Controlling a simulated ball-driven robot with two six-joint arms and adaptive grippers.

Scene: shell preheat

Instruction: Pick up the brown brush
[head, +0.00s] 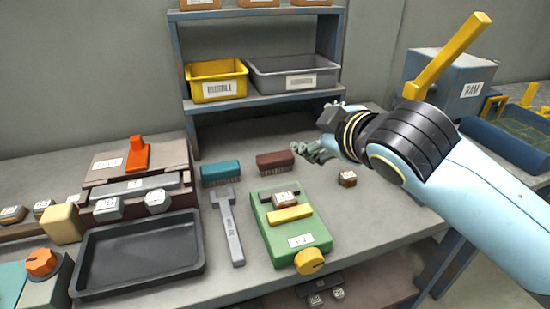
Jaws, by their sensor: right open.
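The brown brush (275,162) lies on the grey bench near its middle, bristles down, just right of a teal brush (220,173). My right gripper (303,152) reaches in from the right. Its open fingers are just right of the brown brush's right end. Whether they touch it cannot be told from this view. The gripper holds nothing that I can see. My left gripper is not in view.
A green fixture (262,239) with a yellow knob stands in front of the brown brush. A grey hammer-like tool (229,232) and a black tray (137,256) lie to the left. A shelf with a yellow bin (217,82) rises behind.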

